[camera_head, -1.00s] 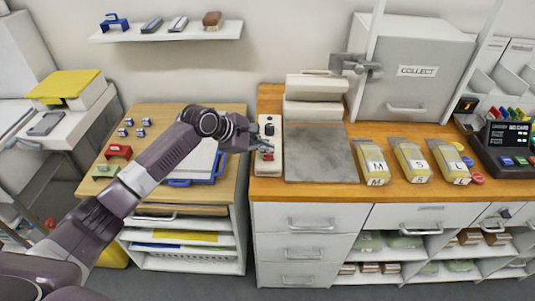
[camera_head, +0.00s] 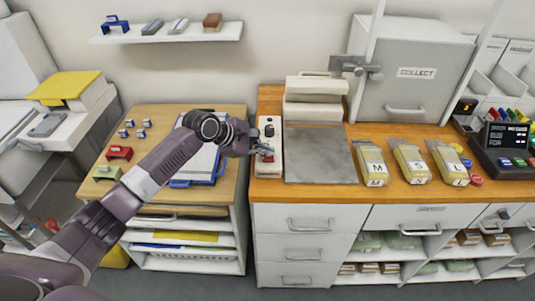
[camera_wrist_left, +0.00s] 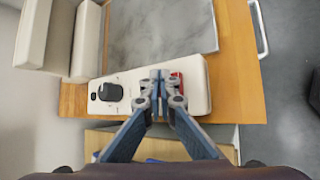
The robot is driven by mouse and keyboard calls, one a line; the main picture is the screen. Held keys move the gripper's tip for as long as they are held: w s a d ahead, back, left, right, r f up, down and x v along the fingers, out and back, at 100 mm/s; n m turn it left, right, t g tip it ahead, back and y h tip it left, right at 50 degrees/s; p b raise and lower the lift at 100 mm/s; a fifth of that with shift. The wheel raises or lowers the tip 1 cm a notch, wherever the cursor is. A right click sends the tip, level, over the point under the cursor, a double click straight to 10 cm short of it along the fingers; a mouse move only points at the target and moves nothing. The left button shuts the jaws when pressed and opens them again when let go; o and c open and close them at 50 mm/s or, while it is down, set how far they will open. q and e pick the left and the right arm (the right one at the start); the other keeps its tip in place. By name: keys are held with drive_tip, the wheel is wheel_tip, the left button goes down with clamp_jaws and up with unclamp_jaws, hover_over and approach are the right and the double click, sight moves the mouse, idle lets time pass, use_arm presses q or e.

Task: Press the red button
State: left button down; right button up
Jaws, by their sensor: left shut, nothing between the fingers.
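The red button (camera_wrist_left: 177,80) sits near one end of a white control box, partly hidden behind my fingers. In the head view the red button (camera_head: 267,158) shows just below my fingertips. The white box (camera_wrist_left: 193,98) also carries a black knob (camera_wrist_left: 109,92) toward its other end; the box (camera_head: 263,170) stands at the left edge of the wooden counter. My left gripper (camera_wrist_left: 160,76) is shut and empty, its tips over the box right beside the button. The gripper (camera_head: 266,149) also shows in the head view. I cannot tell whether it touches the button. My right gripper is not in view.
A grey slab (camera_head: 320,153) lies right of the box, with stacked pale cases (camera_head: 314,98) behind. Yellow packets (camera_head: 372,160) and a card terminal (camera_head: 505,150) stand farther right. A lower wooden table (camera_head: 225,125) with a clipboard is left, under my arm.

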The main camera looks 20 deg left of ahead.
use_arm(q)
drive_tip(key=shift+f, duration=0.25)
idle(0.4)
drive_tip(key=shift+r+p, duration=0.65)
drive_tip(key=shift+p, duration=0.5)
wheel_tip(320, 180, up, 6)
drive_tip(key=p, duration=0.8)
drive_tip(key=shift+r, duration=0.1)
